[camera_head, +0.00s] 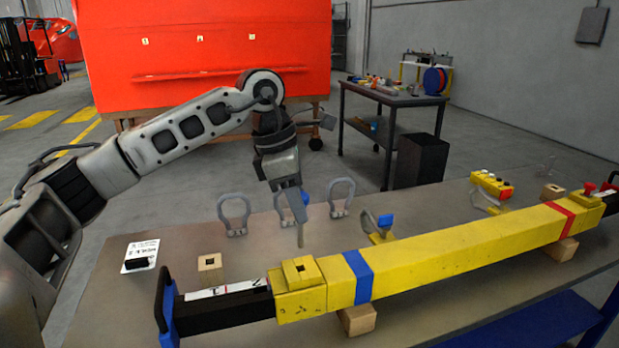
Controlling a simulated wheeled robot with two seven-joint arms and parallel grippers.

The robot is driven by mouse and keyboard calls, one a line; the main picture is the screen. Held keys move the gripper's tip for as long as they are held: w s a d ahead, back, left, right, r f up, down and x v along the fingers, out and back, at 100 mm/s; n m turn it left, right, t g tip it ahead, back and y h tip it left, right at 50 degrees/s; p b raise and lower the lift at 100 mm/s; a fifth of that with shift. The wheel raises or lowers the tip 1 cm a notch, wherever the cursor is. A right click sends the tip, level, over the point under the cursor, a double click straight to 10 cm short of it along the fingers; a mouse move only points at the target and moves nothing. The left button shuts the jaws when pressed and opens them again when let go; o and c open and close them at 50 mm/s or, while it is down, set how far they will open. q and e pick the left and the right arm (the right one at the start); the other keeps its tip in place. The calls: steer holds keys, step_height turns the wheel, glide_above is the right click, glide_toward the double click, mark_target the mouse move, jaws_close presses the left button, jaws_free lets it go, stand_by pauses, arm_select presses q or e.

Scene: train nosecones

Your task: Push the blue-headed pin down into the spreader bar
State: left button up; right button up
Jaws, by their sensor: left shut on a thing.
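The yellow spreader bar (440,254) lies across the table on wooden blocks, with a blue band near its left end and a red band near its right end. My left gripper (296,207) points down, shut on the blue-headed pin (300,236). A bit of blue shows beside the fingers, and the pale shaft hangs below them. The shaft tip appears above and behind the collar, apart from the hole; exact depth is unclear. My right gripper is out of view.
Grey shackles (234,214) stand behind the bar. A blue-and-yellow piece (382,228), a wooden block with a hole (210,270) and a white label card (142,256) are on the table. A red-headed pin (589,188) is at the bar's right end.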

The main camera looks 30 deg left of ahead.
arm_select(q)
steer(key=shift+w+a+r+n, duration=0.2)
steer(key=shift+r+n, duration=0.1)
steer(key=shift+n, duration=0.1)
steer(key=shift+s, duration=0.15)
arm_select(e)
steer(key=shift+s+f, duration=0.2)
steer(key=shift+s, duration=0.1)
arm_select(q)
steer(key=shift+f, duration=0.1)
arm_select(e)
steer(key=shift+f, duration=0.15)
arm_select(q)
steer(key=shift+f+b, duration=0.2)
steer(key=shift+b, duration=0.1)
steer(key=shift+f+b, duration=1.2)
steer(key=shift+f, duration=0.45)
steer(key=shift+f+b, duration=0.6)
steer(key=shift+f, duration=0.25)
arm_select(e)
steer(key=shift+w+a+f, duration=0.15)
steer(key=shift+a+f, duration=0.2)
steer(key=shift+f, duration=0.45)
